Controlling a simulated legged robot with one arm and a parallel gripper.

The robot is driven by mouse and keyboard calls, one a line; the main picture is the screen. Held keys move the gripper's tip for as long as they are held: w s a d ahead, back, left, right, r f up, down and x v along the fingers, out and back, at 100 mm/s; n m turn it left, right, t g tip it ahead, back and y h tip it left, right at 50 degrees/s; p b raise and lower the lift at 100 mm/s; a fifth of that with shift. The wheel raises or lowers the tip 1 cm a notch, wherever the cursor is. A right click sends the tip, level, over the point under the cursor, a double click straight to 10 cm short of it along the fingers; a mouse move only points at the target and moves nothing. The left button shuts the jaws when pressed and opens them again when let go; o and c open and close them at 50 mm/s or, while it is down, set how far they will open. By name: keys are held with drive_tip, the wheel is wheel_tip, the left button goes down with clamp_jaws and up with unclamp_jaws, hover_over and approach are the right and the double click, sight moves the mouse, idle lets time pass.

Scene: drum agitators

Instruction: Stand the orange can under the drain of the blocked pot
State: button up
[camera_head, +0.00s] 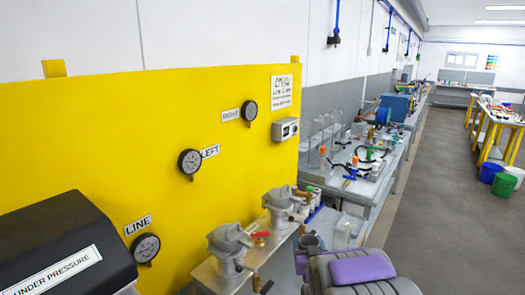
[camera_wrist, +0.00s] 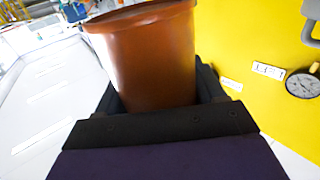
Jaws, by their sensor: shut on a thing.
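The orange can (camera_wrist: 150,60) is a brownish-orange tapered vessel in the wrist view. My gripper (camera_wrist: 160,90) is shut on it, with dark fingers on both sides. In the head view my gripper (camera_head: 308,250) is at the bottom centre, right of the pots; the can's colour does not show clearly there. Two grey metal pots with clamped lids stand before the yellow panel: a nearer one (camera_head: 228,243) and a farther one (camera_head: 277,204). A red valve handle (camera_head: 260,235) is between them. Their drains are not clear, and I cannot tell which pot is blocked.
The yellow panel (camera_head: 215,140) carries gauges marked LINE (camera_head: 146,248), LEFT (camera_head: 190,162) and RIGHT (camera_head: 249,111). A black "UNDER PRESSURE" housing (camera_head: 62,250) is at lower left. A cluttered bench (camera_head: 385,165) runs behind the pots.

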drive_tip(key=s+f, duration=0.2)
drive_tip(key=f, duration=0.1)
drive_tip(key=s+f, duration=0.1)
drive_tip(key=shift+f, duration=0.35)
drive_tip(key=shift+s+f, duration=0.55)
drive_tip(key=shift+f, duration=0.05)
drive_tip(key=shift+s, duration=0.1)
